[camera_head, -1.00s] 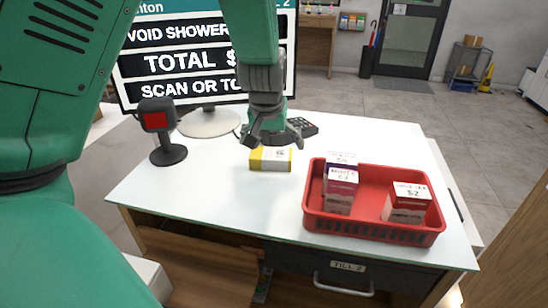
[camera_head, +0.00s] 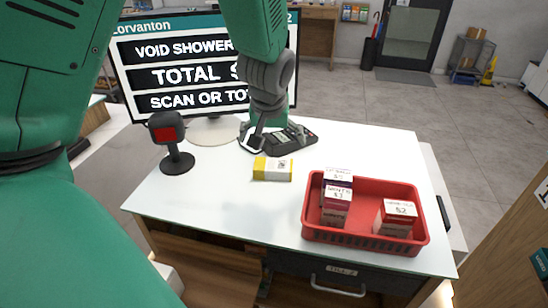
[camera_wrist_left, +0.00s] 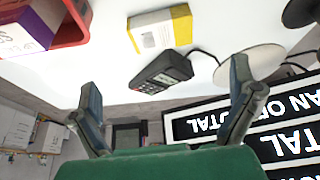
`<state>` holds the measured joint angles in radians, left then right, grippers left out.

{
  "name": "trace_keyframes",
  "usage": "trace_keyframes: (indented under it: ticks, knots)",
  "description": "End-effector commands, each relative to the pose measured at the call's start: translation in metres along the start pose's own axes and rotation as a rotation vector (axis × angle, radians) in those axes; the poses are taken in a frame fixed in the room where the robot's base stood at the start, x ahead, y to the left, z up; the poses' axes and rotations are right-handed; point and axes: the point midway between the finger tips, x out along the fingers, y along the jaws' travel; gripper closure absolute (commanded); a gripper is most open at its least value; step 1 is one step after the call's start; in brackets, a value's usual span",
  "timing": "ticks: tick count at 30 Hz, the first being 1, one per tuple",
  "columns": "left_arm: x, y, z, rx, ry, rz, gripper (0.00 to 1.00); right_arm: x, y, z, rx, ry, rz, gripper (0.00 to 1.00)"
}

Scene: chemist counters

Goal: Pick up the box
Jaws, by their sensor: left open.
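A small yellow-and-white box (camera_head: 272,169) lies on the white counter, left of the red basket; it also shows at the top of the left wrist view (camera_wrist_left: 160,30). More boxes stand in the basket: a stacked white-and-purple pair (camera_head: 337,196) and a white-and-red box (camera_head: 396,217). The task does not say which box is meant. My left gripper (camera_head: 264,143) is above the counter, behind the yellow-and-white box and near the card terminal. Its fingers are spread wide with nothing between them in the left wrist view (camera_wrist_left: 168,105). My right gripper is not in view.
The red basket (camera_head: 312,231) stands at the counter's front right. A card terminal (camera_head: 292,138) lies behind the yellow-and-white box. A large monitor (camera_head: 130,75) and a scanner on a stand (camera_head: 168,130) are at the left. The counter's (camera_head: 210,205) front left is clear.

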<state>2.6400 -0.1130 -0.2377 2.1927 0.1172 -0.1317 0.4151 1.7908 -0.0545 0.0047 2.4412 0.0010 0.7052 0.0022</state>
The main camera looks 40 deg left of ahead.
Motion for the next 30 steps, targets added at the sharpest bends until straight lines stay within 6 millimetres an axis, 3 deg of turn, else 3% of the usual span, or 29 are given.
trace_keyframes:
  ticks: [12,20,30]
  knots:
    - [0.073,0.0,0.002,-0.002,-0.004,0.0,0.0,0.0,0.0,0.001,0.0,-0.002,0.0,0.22]
    - [0.091,-0.001,0.001,-0.003,-0.002,0.001,0.0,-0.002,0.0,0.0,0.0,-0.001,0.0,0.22]
    - [0.136,-0.003,-0.002,-0.001,-0.001,0.001,0.0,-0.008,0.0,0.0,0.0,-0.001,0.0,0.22]
